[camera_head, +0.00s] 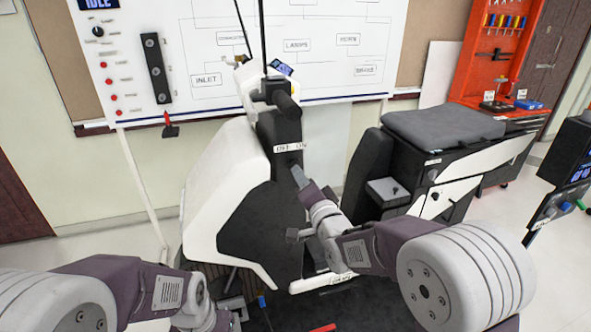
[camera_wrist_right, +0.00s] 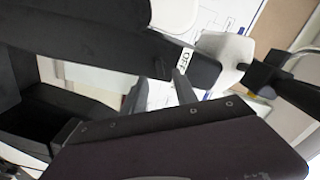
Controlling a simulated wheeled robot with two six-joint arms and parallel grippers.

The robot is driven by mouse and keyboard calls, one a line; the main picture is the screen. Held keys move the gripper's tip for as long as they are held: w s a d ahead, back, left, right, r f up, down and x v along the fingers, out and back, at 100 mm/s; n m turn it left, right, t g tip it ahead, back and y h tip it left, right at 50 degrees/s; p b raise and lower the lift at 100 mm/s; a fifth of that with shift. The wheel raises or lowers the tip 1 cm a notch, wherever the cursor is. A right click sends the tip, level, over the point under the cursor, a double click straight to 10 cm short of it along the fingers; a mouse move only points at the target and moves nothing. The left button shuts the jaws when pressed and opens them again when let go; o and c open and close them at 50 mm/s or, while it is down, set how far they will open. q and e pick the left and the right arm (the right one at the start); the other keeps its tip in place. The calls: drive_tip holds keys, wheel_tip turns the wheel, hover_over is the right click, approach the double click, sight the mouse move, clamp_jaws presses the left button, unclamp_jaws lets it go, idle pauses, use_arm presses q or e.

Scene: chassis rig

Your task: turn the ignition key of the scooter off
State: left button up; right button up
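The scooter (camera_head: 215,195) has a white front shield, a black inner panel and a grey seat. Its OFF/ON label (camera_head: 290,148) is on the black column below the handlebar; the OFF part also shows in the right wrist view (camera_wrist_right: 186,60). I cannot make out the ignition key or which way it is turned. My right gripper (camera_head: 298,174) is just below the label, close to the panel. In the right wrist view its two fingers (camera_wrist_right: 160,90) stand apart, with nothing clearly between them. My left gripper (camera_head: 232,308) is low at the bottom; its fingers are unclear.
A whiteboard (camera_head: 210,70) with a diagram, a knob and red buttons stands behind the scooter. A red tool cabinet (camera_head: 500,45) is at the back right, and a dark console (camera_head: 572,150) at the right edge. Open floor lies at lower right.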

sight(293, 163)
drive_tip(key=x, duration=0.5)
drive_tip(key=shift+w, duration=0.3)
clamp_jaws()
